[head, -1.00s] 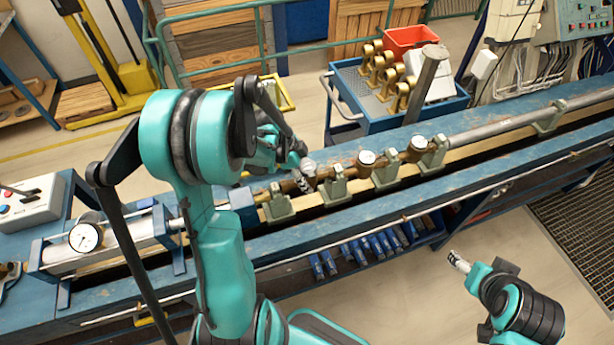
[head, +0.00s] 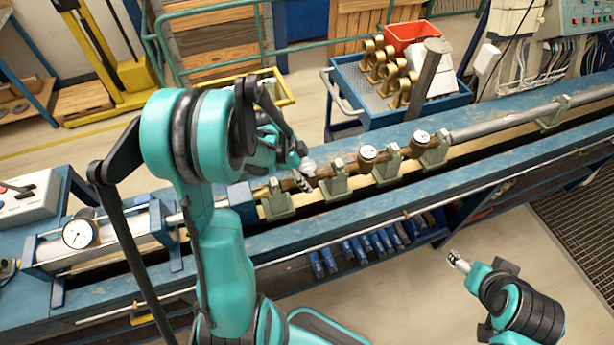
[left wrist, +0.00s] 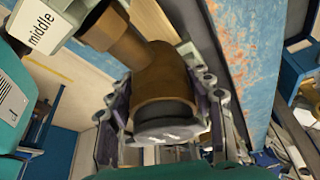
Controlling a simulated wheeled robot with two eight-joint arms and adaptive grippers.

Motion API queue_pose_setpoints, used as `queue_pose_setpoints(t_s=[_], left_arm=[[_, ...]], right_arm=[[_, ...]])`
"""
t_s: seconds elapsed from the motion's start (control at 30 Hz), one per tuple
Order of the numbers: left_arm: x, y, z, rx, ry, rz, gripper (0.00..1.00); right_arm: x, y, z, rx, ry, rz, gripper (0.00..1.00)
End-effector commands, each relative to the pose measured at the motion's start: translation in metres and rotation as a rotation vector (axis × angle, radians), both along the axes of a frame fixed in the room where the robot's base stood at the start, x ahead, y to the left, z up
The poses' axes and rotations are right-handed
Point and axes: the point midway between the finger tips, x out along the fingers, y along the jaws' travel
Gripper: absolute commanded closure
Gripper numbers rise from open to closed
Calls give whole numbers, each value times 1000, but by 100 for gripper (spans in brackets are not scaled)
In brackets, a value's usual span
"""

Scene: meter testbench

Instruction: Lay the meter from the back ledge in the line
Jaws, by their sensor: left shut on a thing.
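My left gripper (head: 304,178) is shut on a brown, brass-like meter at the bench line. In the left wrist view the meter (left wrist: 165,80) sits between the fingers, its round register end towards me and its pipe end reaching a grey-green support labelled "middle" (left wrist: 45,25). In the head view the arm partly hides this meter. I cannot tell whether it rests fully in the supports. Two other meters, one (head: 367,153) and another (head: 421,136), sit in the line to the right. My right gripper (head: 458,261) is over the floor in front of the bench, empty; its jaws are too small to read.
Grey-green supports (head: 387,170) carry the line along the blue bench (head: 330,228). A dial gauge (head: 80,233) and clamp frame stand at the left. A blue trolley (head: 345,118) with brass parts (head: 385,68) and a red bin (head: 410,35) stands behind. Floor in front is clear.

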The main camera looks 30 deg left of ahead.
Motion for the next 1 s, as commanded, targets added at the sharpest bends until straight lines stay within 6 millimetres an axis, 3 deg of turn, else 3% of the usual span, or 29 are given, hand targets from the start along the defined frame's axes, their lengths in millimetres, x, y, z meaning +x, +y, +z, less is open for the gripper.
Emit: queue_pose_setpoints(t_s=[0.97,1.0], left_arm=[[0,0,-6,-1,0,0,100],[0,0,-6,-1,0,0,44]], right_arm=[[0,0,-7,0,0,0,30],[0,0,-7,0,0,0,30]])
